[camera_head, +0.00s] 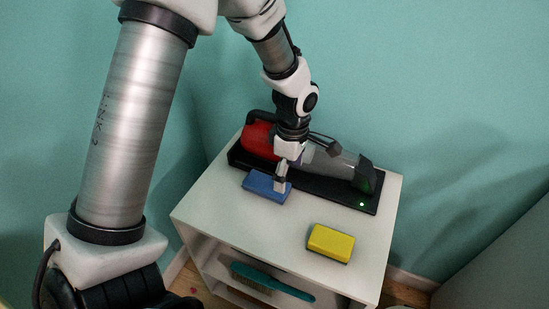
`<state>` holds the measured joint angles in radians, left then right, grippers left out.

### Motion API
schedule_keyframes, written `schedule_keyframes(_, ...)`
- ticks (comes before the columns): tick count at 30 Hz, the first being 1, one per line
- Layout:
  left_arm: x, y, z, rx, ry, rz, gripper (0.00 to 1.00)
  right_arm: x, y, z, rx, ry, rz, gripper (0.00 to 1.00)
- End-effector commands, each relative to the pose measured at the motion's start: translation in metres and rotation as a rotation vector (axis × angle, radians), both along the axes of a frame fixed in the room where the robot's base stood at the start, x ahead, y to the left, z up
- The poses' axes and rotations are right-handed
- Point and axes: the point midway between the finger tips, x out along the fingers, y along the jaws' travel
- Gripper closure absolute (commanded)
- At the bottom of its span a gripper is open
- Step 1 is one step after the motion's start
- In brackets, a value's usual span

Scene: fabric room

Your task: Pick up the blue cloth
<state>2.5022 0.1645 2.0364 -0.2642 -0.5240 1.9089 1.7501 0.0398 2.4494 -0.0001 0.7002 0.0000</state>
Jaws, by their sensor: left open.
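A flat blue cloth (261,187), shaped like a folded block, lies on the white cabinet top (213,207) towards its left side. My left gripper (281,185) points down at the cloth's right part, with its fingertips at or just above it. The gripper is open; whether the fingertips touch the cloth cannot be told. The gripper and wrist hide a little of the cloth's right side. My right gripper is not in view.
A red and clear handheld vacuum (258,140) lies on a black base (330,192) right behind the cloth. A yellow block (331,243) lies to the front right. A teal brush (272,281) is on the shelf below. Teal walls (440,90) stand behind.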

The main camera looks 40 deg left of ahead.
Motion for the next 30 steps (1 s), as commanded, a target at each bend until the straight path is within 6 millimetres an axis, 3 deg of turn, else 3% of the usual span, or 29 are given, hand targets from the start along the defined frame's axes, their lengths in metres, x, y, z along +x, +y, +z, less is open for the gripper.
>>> schedule_keyframes(5,0.009,0.000,0.009,0.005,-0.046,-0.004,0.10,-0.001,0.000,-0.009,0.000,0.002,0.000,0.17)
schedule_keyframes(14,0.007,0.001,-0.027,0.005,-0.048,-0.004,0.10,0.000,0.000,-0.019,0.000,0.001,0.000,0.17)
schedule_keyframes(20,0.002,0.002,-0.062,0.004,-0.046,-0.004,0.10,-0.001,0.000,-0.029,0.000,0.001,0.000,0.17)
schedule_keyframes(27,0.003,0.002,-0.065,0.004,-0.049,-0.003,0.10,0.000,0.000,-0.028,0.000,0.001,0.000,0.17)
schedule_keyframes(28,0.003,0.002,-0.065,0.004,-0.049,-0.003,0.18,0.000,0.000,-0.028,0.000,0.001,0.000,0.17)
schedule_keyframes(30,0.003,0.002,-0.065,0.004,-0.049,-0.003,0.42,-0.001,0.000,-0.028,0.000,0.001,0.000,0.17)
